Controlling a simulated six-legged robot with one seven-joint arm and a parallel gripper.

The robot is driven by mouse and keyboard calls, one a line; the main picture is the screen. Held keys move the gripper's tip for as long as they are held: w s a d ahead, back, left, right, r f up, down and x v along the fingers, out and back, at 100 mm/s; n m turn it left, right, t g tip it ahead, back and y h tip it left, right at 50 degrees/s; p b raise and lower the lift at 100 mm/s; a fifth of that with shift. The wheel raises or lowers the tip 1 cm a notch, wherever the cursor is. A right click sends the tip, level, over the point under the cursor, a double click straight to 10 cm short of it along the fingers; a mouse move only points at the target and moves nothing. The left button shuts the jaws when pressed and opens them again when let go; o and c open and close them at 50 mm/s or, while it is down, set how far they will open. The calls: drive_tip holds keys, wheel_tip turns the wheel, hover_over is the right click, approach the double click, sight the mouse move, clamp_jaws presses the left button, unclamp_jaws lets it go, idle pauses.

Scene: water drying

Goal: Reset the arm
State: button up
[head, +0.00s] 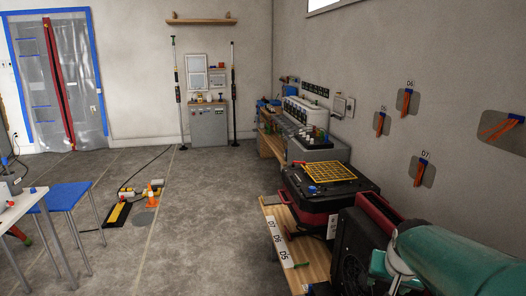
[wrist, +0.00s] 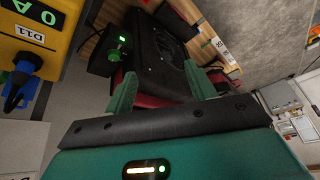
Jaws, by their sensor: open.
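My gripper (wrist: 157,88) shows in the wrist view with its two green fingers apart and nothing visible between them. Beyond the fingers is a black machine with a red lower part (wrist: 160,62), and I cannot tell the gap to it. In the head view my teal arm reaches in from the lower right, over the near end of the wooden bench. My fingertips cannot be made out there. The black and red machine (head: 300,195) with a yellow grid (head: 332,173) on top stands on the bench just beyond my arm.
In the wrist view a yellow box (wrist: 40,28) with a blue plug (wrist: 20,85) is at the left, close by. In the head view, orange-strapped wall plates (head: 407,102) hang at the right. An orange cone (head: 151,194) and cables lie on the floor. The middle floor is clear.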

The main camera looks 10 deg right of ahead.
drive_tip(key=s+a+r+n+y, duration=0.1)
drive_tip(key=s+a+r+n, duration=0.1)
drive_tip(key=s+a, duration=0.4)
drive_tip(key=s+a+r+n+t+y, duration=0.1)
drive_tip(key=s+a+n, duration=0.3)
drive_tip(key=a, duration=0.8)
drive_tip(key=shift+s+a+r, duration=0.2)
drive_tip(key=shift+s+r, duration=0.5)
drive_tip(key=shift+s, duration=0.25)
